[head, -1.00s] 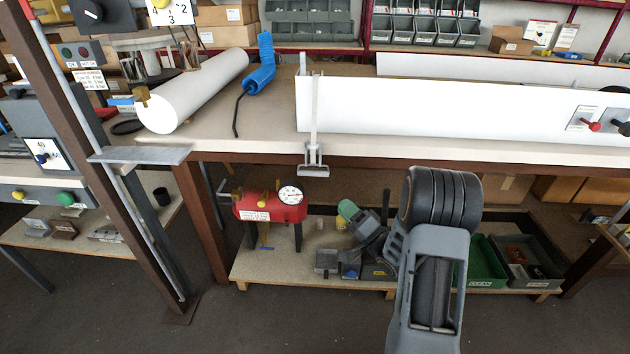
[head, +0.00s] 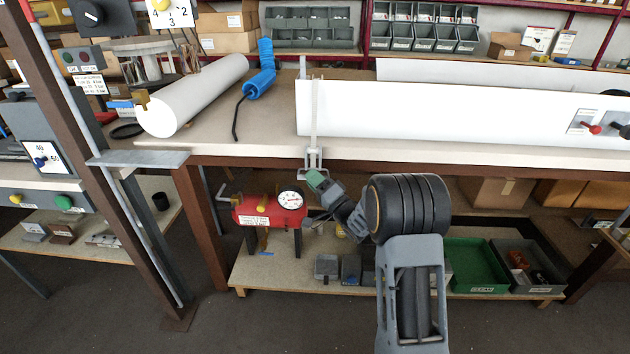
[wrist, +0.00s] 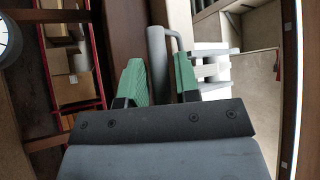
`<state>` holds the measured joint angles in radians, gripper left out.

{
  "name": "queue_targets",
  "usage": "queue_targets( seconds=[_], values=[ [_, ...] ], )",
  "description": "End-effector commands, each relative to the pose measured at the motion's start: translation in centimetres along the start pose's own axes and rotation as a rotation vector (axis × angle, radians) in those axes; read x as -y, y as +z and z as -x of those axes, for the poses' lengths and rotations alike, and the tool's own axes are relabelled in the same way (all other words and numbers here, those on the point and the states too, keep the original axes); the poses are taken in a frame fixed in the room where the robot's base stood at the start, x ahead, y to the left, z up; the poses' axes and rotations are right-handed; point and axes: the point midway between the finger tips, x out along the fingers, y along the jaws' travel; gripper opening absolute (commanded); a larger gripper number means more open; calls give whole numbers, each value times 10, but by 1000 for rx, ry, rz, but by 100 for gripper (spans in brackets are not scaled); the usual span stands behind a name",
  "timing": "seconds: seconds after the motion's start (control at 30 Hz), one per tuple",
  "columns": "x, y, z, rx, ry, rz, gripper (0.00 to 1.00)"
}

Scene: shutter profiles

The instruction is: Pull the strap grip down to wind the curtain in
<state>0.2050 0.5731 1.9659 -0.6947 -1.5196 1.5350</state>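The strap grip (head: 314,172) is a grey handle at the lower end of a pale strap (head: 316,115), which hangs over the front of the long white box (head: 420,112) and past the bench edge. My gripper (head: 320,181) is right at the grip, its green fingertips overlapping the handle's lower part in the head view. In the wrist view, the grip's grey bar (wrist: 157,45) shows between the two green fingers of my gripper (wrist: 158,62). The fingers are apart, with gaps beside the bar. The bar's near end is hidden behind the gripper body.
A red tank with a gauge (head: 270,210) stands on the lower shelf, just left of my wrist. The bench edge (head: 400,150) is just above my gripper. A green tray (head: 475,266) is at the lower right. A steel post (head: 85,130) stands at left.

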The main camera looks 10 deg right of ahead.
Motion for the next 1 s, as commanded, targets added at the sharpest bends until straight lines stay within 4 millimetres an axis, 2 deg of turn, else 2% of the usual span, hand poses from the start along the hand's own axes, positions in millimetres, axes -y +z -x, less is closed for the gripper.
queue_targets(
  seconds=[0.27, 0.6, 0.87, 1.0],
  values=[
    [0, 0, -1, 0, 0, 0, 29],
    [0, 0, -1, -1, 0, 0, 0],
    [-1, -4, 1, -2, 0, 1, 0],
    [-7, 2, 3, -2, 1, 0, 0]
  ],
)
